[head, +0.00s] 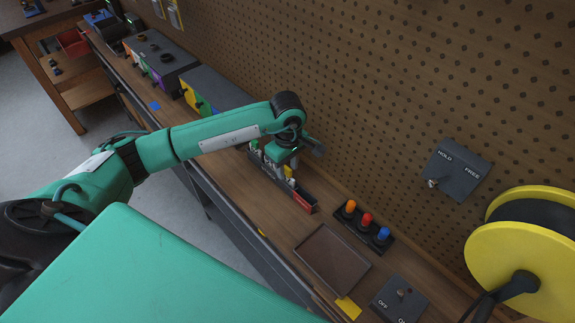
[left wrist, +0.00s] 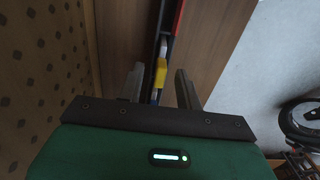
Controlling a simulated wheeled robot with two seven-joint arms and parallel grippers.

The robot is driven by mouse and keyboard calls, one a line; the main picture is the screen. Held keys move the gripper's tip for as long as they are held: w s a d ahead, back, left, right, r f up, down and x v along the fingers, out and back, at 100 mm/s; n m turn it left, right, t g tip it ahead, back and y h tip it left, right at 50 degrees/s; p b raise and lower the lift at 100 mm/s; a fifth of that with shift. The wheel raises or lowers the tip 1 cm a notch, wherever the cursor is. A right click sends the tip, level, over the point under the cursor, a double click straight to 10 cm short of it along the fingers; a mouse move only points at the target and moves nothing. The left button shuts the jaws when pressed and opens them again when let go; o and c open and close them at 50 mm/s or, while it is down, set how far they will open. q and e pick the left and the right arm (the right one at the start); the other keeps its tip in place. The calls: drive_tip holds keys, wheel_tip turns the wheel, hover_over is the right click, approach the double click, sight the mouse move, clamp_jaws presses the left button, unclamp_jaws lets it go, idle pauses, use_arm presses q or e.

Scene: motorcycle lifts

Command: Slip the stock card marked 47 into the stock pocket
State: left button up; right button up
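My left gripper (head: 284,163) is over a narrow dark rack (head: 276,181) on the bench. In the left wrist view its two fingers (left wrist: 160,86) are apart, one on each side of a yellow piece (left wrist: 160,73) standing in the rack, with gaps on both sides. White and yellow pieces, seemingly cards, stand in the rack, partly hidden by the gripper. A red piece (head: 304,201) is at its near end. No number 47 is readable. Two small yellow-edged holders (head: 175,14) hang on the pegboard at the top; I cannot tell whether one is the stock pocket. My right gripper is out of view.
A brown tray (head: 332,259), a stand with orange, red and blue knobs (head: 366,220) and a switch box (head: 399,299) lie nearer along the bench. A HOLD/FREE box (head: 455,169) and a yellow reel (head: 520,250) are at right. Grey boxes (head: 161,57) stand farther back.

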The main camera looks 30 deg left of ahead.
use_arm(q)
wheel_tip(320, 180, up, 14)
drive_tip(key=b, duration=0.4)
drive_tip(key=shift+f, duration=0.1)
idle(0.6)
